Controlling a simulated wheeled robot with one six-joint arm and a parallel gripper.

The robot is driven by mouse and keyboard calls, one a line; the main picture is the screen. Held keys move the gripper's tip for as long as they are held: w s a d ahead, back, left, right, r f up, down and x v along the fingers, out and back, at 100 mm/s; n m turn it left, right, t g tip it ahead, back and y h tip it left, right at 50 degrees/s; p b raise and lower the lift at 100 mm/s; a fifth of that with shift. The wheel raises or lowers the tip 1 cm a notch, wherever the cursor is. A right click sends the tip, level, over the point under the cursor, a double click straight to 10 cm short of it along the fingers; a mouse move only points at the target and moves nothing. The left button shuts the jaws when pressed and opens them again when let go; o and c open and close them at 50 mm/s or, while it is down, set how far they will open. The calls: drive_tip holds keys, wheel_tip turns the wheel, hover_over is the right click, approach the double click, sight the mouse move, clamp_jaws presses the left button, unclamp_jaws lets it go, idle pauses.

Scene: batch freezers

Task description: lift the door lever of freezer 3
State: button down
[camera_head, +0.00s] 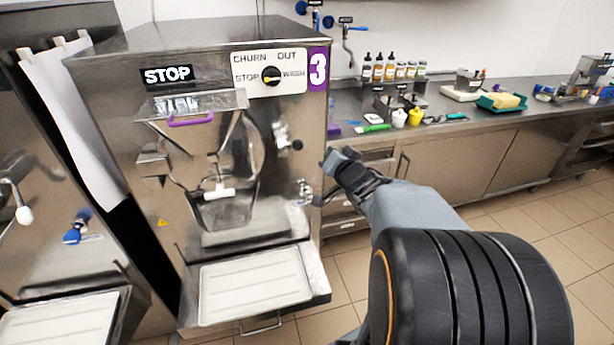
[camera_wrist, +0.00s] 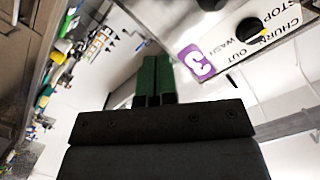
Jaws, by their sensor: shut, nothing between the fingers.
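Freezer 3 (camera_head: 120,100) is the steel machine with the purple "3" label (camera_head: 318,69), which also shows in the wrist view (camera_wrist: 195,62). On the right of its front door is a short metal lever with a black knob (camera_head: 295,145). A chrome fitting (camera_head: 305,191) sits lower, at the front's right edge.
A white tray (camera_head: 255,284) sticks out below freezer 3's door. Another freezer (camera_head: 40,240) stands close on the left. A steel counter (camera_head: 450,108) with bottles and tools runs along the back right. Tiled floor (camera_head: 525,228) is clear on the right.

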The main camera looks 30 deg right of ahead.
wheel_tip(320, 180, down, 4)
drive_tip(key=d+t+y+b, duration=0.2)
drive_tip(key=y+b, duration=0.1)
drive_tip(key=y, duration=0.1)
drive_tip(key=m+t+y+b, duration=0.1)
drive_tip(key=y+b, duration=0.2)
drive_tip(key=y, duration=0.6)
approach(302, 146)
drive_tip(key=w+a+p, duration=0.2)
drive_tip(key=w+a, duration=0.1)
drive_tip(key=w, duration=0.3)
drive_tip(key=shift+a+r, duration=0.3)
drive_tip(key=shift+r, duration=0.1)
wheel_tip(302, 146, up, 2)
drive_tip(key=m+g+h+p, duration=0.1)
drive_tip(key=p, duration=0.5)
drive_tip(key=shift+w+r, duration=0.1)
drive_tip(key=shift+w, duration=0.05)
drive_tip(key=shift+f, duration=0.3)
drive_tip(key=shift+d, duration=0.1)
